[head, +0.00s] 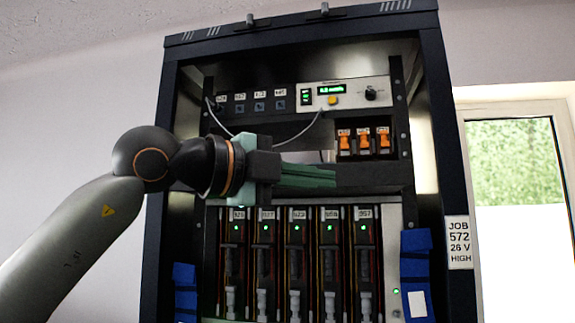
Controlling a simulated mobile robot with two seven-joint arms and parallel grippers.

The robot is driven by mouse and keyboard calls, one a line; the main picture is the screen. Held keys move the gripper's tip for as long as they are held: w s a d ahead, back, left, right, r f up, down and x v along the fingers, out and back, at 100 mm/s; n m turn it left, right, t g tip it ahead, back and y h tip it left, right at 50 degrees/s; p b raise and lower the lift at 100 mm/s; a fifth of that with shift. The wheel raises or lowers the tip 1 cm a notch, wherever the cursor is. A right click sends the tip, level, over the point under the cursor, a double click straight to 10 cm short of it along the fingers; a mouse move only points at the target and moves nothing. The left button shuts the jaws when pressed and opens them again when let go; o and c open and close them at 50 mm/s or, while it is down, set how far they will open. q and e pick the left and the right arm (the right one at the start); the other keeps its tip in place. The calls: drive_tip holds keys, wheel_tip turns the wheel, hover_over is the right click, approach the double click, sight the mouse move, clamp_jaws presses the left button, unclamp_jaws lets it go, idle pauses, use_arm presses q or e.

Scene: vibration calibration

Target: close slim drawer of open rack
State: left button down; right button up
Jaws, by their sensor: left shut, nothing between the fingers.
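The open rack (436,150) is a tall dark frame filling the middle of the head view. The slim drawer appears to be the low dark unit (375,177) across the rack, under the orange switches, with a green part (306,177) showing at its left. How far it stands out is hard to judge from this angle. My left gripper (268,167) is shut and empty in front of the rack, at the left end of this unit. It hides that end, and I cannot tell whether it touches. My right gripper is not in view.
Above is a panel with a green display (331,89) and a hanging grey cable. Orange switches (364,140) sit at the right. Below stand several upright modules (298,260) with green lights. Blue holders (417,265) flank them. A window is at the far right.

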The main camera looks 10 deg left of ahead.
sight(351, 186)
use_arm(q)
drive_tip(key=w, duration=0.1)
drive_tip(key=w+d+p, duration=0.1)
drive_tip(key=w, duration=0.1)
drive_tip(key=w+p, duration=0.1)
drive_tip(key=shift+w+d+r, duration=0.1)
drive_tip(key=shift+w+d, duration=0.3)
drive_tip(key=shift+w, duration=0.4)
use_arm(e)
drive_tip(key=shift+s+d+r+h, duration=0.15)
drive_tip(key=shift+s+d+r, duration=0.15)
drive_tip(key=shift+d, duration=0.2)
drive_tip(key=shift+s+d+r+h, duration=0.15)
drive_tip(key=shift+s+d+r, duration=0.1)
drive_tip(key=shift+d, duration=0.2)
